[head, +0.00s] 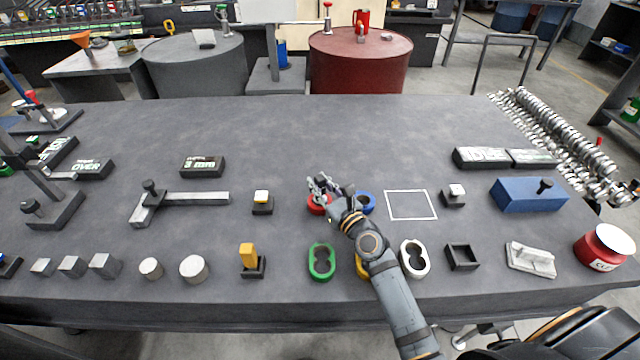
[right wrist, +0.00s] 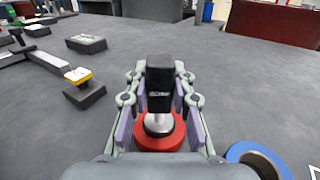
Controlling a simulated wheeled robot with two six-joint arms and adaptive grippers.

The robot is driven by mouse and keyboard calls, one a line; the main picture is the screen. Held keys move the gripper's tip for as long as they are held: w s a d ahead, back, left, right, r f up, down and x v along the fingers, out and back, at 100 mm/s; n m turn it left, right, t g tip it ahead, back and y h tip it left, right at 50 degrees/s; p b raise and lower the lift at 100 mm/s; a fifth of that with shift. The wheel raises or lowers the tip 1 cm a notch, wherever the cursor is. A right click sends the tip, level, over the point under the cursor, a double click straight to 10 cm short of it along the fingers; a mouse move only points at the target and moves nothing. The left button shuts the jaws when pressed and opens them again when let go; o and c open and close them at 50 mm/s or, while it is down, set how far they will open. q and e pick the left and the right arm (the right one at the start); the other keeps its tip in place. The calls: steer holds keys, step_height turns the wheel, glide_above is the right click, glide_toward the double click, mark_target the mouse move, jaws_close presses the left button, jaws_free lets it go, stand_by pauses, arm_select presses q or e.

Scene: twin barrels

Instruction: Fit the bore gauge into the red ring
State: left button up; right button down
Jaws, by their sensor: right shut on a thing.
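My right gripper (head: 322,186) is over the red ring (head: 316,206) on the table. In the right wrist view the gripper (right wrist: 160,95) is shut on the bore gauge (right wrist: 159,82), which has a black upright handle and a silver lower end. The silver end is over the middle of the red ring (right wrist: 150,143), and much of it shows above the ring. I cannot tell whether its tip is inside the hole. In the head view the gripper hides the gauge and part of the ring. My left gripper is not in view.
A blue ring (head: 367,201) lies just right of the red ring. A small block with a yellow-and-white top (head: 262,201) stands to the left. The table behind is clear.

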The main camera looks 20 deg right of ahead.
steer(key=shift+f, duration=0.3)
steer(key=c, duration=1.1)
jaws_free()
steer(key=shift+o, duration=0.2)
steer(key=v, duration=1.2)
